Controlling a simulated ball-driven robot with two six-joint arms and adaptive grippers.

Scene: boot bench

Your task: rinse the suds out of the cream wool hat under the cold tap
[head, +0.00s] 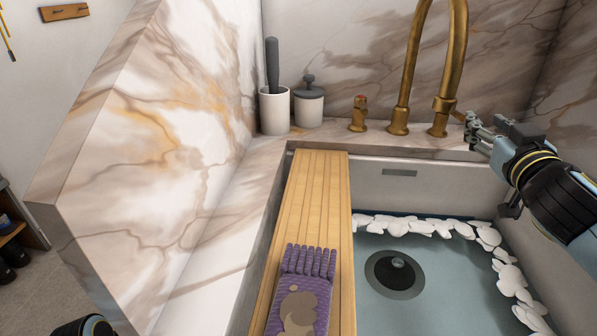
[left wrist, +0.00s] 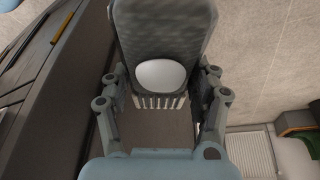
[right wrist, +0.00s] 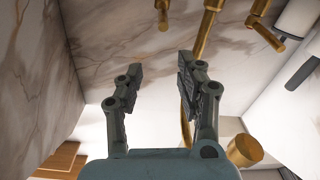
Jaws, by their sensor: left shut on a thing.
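My right gripper (head: 478,130) is open and empty beside the brass tap (head: 408,75), close to the small lever on its right post (head: 447,105). The right wrist view shows its fingers (right wrist: 157,85) apart, with brass parts beyond. My left gripper (left wrist: 160,95) is shut on a dark grey textured thing (left wrist: 165,35) with a white oval and a white striped edge; I cannot tell what it is. The sink (head: 425,175) holds bluish water (head: 425,260) with white suds (head: 487,236) along its edges. I cannot make out a cream wool hat.
A slatted wooden board (head: 317,190) lies along the sink's left side, bearing a purple patterned knitted thing (head: 300,300). A dark round drain piece (head: 397,270) shows in the water.

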